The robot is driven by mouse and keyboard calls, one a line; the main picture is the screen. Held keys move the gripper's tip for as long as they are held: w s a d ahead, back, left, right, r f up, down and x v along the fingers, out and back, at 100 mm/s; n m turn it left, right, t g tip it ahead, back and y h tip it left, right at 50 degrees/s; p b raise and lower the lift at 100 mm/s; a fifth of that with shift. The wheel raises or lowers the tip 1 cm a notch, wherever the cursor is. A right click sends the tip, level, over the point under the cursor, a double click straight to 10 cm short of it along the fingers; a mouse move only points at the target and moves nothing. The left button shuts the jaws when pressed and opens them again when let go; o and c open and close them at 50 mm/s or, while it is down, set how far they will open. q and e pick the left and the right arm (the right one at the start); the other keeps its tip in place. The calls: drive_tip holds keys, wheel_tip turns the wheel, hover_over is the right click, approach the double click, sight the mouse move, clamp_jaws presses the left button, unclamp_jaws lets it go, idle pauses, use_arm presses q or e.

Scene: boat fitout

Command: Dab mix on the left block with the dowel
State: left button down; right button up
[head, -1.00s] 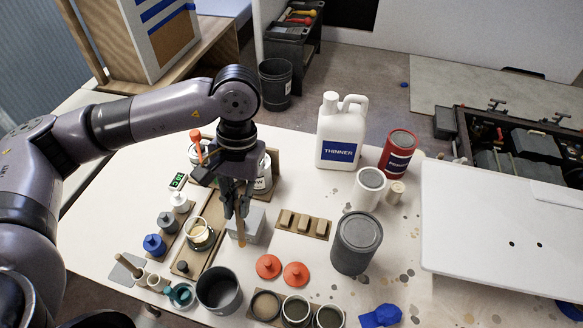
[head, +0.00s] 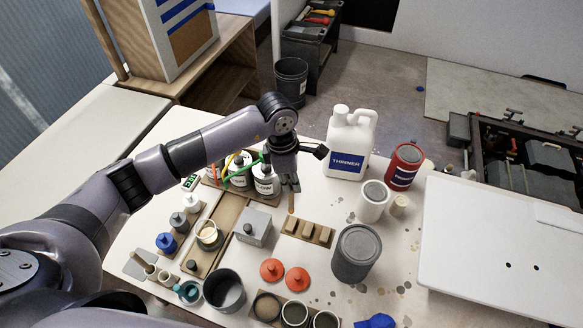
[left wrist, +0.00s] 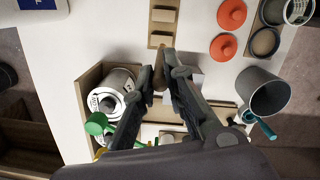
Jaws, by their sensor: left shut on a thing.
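My left gripper (head: 290,184) is shut on the wooden dowel (head: 291,203), which points down. The dowel's lower end is just behind and above the left block (head: 291,223); I cannot tell whether they touch. Three tan blocks sit in a row on a wooden strip (head: 307,239). In the left wrist view the dowel (left wrist: 159,69) sits between the fingertips, close to the end of the block strip (left wrist: 153,28). A small cup with beige contents, perhaps the mix (head: 208,232), stands on a wooden tray to the left. My right gripper is not in view.
A grey box (head: 254,228) stands left of the blocks. White tins (head: 264,180) stand behind it. The thinner jug (head: 347,146) is back right, a dark grey can (head: 355,253) front right. Two orange lids (head: 272,270) lie in front.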

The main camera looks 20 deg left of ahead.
sight(291, 196)
use_arm(q)
drive_tip(key=shift+n, duration=0.5)
drive_tip(key=shift+w+f+b, duration=0.15)
drive_tip(key=shift+f+b, duration=1.35)
drive_tip(key=shift+f, duration=1.65)
drive_tip(key=shift+f+b, duration=0.5)
